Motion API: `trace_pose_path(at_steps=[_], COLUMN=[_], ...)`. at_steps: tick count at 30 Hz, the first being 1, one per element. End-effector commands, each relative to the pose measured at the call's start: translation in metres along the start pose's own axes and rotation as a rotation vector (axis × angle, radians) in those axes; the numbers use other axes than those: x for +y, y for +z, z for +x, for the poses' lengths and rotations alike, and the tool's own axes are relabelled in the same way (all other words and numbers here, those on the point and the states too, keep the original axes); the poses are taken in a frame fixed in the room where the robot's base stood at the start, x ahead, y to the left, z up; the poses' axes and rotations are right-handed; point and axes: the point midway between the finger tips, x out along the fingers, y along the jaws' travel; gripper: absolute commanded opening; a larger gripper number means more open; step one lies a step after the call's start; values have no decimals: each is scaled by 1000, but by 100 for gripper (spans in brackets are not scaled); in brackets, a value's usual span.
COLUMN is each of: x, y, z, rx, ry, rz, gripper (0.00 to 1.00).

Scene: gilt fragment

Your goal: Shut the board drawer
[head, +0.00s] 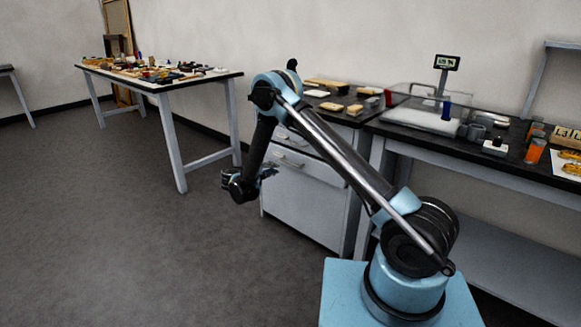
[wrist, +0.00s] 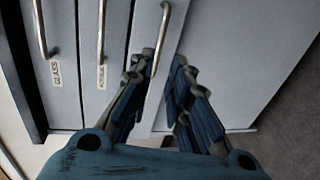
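A pale grey drawer cabinet (head: 305,205) stands under the dark bench top, beyond my arm. My gripper (wrist: 164,62) is open and faces the drawer front. The handle runs between its two fingers in the wrist view; I cannot tell whether they touch it. In the head view my gripper (head: 268,178) is low, beside the cabinet's left front.
Two narrower drawers beside it carry labels, one reading GLASS (wrist: 56,73). A bench (head: 480,165) with a clear box, jars and tools stands at the right. A table (head: 160,85) covered with small items stands at the left. The floor (head: 110,230) before them is clear.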

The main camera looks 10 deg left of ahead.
Motion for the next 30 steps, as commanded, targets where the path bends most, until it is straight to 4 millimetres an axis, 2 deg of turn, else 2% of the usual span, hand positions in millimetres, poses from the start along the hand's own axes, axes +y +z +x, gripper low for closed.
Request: trace_pose_path(at_steps=[1,18,24,30], x=[0,0,0,0], y=[1,1,1,0], z=[11,109,129,135], rx=[-4,-3,-2,0], ry=[0,-1,-1,-1], rz=[0,0,-1,-1], gripper=[17,17,17,17])
